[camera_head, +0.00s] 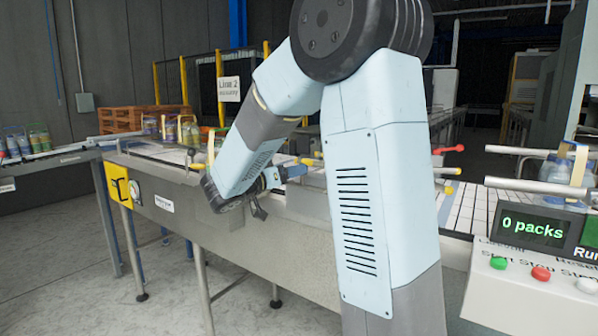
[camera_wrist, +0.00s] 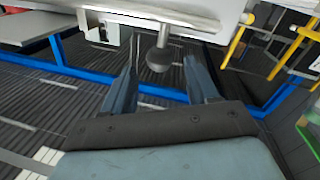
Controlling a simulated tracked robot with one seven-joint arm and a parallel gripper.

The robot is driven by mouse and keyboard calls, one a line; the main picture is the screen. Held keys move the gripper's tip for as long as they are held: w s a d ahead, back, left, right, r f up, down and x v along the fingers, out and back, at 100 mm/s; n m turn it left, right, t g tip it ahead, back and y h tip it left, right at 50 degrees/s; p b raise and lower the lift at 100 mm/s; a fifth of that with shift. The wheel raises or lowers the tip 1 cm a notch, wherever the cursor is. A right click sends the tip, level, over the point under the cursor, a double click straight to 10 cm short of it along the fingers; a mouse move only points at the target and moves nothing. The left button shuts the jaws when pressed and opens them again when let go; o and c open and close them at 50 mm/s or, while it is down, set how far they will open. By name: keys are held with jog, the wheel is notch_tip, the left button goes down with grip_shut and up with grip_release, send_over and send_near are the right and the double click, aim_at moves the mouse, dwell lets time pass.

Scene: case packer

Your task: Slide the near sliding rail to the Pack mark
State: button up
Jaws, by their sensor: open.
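In the wrist view my gripper (camera_wrist: 161,68) is open, its two blue-grey fingers wide apart. A dark round knob (camera_wrist: 158,60) on a short grey stem appears between the fingertips, with a gap on each side; I cannot tell how deep it sits between them. The stem meets a pale machine edge. In the head view my gripper (camera_head: 264,193) is at the front edge of the steel conveyor (camera_head: 250,240). My arm hides much of the near sliding rail there, and I cannot tell where it stands along its travel. I cannot make out a Pack mark.
A control box (camera_head: 530,295) with green, red and white buttons and a display (camera_head: 535,226) reading "0 packs" stands at the right. Rods with red and yellow knobs stick out over the conveyor behind my arm. A side table (camera_head: 50,163) with bottles is at the left.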

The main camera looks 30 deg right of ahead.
jog(key=v, duration=0.8)
jog(key=shift+s+a, duration=0.2)
jog(key=shift+a, duration=0.15)
jog(key=s+d+f+n+g+y, duration=0.1)
jog(key=s+d+n+g+y, duration=0.15)
jog(key=s, duration=0.55)
jog(key=s+d+f+n+g+y, duration=0.1)
jog(key=s+d+f+g+y, duration=0.2)
jog(key=s, duration=0.5)
jog(key=s+a+n+t+y, duration=0.5)
jog(key=s+y, duration=0.4)
jog(key=y, duration=0.2)
jog(key=shift+s+a+n, duration=0.35)
jog(key=shift+a+n, duration=0.4)
jog(key=shift+a, duration=0.1)
